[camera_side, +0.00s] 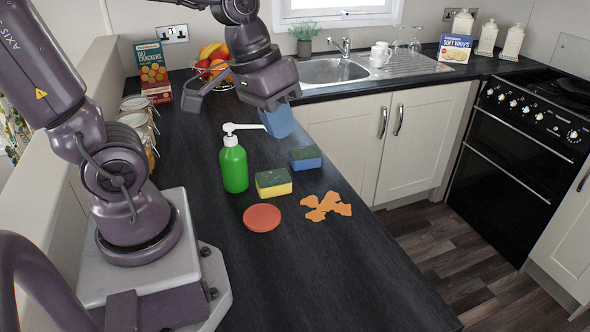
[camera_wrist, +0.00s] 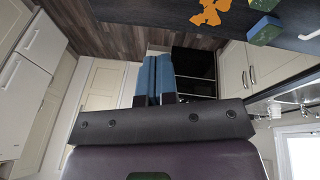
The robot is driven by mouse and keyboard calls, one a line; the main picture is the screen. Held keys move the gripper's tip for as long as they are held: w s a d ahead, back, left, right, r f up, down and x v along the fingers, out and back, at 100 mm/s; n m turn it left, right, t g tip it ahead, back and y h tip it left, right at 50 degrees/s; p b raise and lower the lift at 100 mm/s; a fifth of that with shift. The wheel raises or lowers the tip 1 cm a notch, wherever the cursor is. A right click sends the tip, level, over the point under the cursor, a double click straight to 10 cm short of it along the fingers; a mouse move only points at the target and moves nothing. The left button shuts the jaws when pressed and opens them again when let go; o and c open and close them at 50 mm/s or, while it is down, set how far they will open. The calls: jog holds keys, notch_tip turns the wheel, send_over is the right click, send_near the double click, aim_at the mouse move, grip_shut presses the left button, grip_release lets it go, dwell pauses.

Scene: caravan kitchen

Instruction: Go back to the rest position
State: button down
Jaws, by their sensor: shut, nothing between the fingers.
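My gripper (camera_side: 278,122) is raised above the dark worktop (camera_side: 300,270), behind and to the right of the green pump bottle (camera_side: 234,166). Its blue fingers are together and empty. They also show shut in the wrist view (camera_wrist: 153,80), pointing toward the floor and the black oven. A blue sponge with a dark top (camera_side: 305,159) and a yellow sponge with a dark top (camera_side: 273,183) lie on the worktop. A flat orange patch (camera_side: 325,207) and a red disc (camera_side: 262,218) lie in front of them.
A fruit bowl (camera_side: 214,68), oat crackers box (camera_side: 152,72) and several jars (camera_side: 140,128) stand at the back left. The sink (camera_side: 332,70) is at the back, with a tap (camera_side: 340,46) and a white cup (camera_side: 380,54). The front worktop is clear.

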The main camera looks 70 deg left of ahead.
jog(key=w+a+f+n+t+h, duration=0.1)
jog(key=w+f+n+h, duration=0.15)
jog(key=w+f, duration=0.3)
jog(key=n+g+y, duration=0.4)
jog(key=n+y, duration=0.4)
jog(key=n, duration=0.4)
send_over(279, 201)
jog(key=d, duration=0.1)
notch_tip(279, 201, down, 14)
jog(key=shift+d+f, duration=0.1)
jog(key=shift+f, duration=4.5)
